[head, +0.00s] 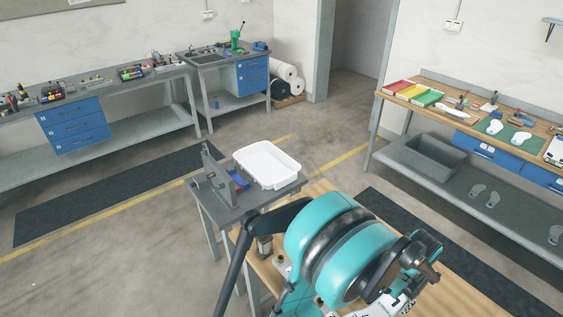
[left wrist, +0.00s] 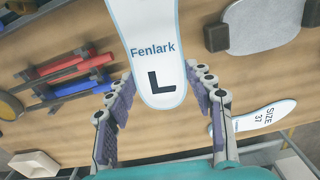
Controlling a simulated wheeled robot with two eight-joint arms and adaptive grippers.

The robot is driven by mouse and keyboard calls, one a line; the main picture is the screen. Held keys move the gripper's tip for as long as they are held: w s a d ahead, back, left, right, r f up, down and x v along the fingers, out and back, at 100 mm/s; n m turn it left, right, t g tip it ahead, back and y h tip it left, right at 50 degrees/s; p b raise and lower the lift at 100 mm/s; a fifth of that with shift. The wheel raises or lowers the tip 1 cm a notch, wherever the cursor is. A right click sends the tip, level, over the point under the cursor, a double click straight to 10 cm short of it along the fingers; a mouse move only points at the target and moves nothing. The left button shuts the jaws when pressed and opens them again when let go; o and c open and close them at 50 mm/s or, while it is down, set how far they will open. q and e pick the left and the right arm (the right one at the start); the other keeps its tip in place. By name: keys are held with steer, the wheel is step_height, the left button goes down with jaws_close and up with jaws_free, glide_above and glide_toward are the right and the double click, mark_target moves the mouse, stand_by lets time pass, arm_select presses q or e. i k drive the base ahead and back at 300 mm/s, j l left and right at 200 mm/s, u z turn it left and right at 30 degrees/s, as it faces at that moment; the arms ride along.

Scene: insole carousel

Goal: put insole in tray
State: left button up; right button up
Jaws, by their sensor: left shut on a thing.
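In the left wrist view a white insole (left wrist: 152,45) with a blue edge, marked "Fenlark" and "L", lies between the two fingers of my left gripper (left wrist: 160,82). The gripper is shut on its rounded end, and the other end runs out of the picture top. In the head view the white tray (head: 268,165) stands empty on a small grey table, beyond my teal arm. The held insole cannot be clearly made out there. My right gripper is not in view.
A grey upright fixture (head: 213,175) and a blue item (head: 238,182) stand left of the tray. A right-hand bench (head: 440,103) bears coloured bins and insoles on a green mat (head: 508,141). In the left wrist view, red and blue bars lie left on wood.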

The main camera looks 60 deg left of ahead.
mark_target(259, 171)
steer(key=k+j+z, duration=0.15)
steer(key=k+j, duration=0.25)
steer(key=j, duration=0.3)
steer(key=k+j+z, duration=0.15)
steer(key=k+j, duration=0.25)
steer(key=j, duration=0.25)
steer(key=k+j+z, duration=0.15)
steer(key=k+j, duration=0.3)
steer(key=j, duration=0.15)
steer(key=k+j, duration=0.1)
steer(key=j, duration=0.3)
steer(key=k+j+z, duration=0.15)
steer(key=j, duration=0.7)
steer(key=k+j+z, duration=0.15)
steer(key=j, duration=0.2)
steer(key=i+j+z, duration=0.1)
steer(key=j, duration=0.8)
steer(key=i+z, duration=0.05)
steer(key=i, duration=0.05)
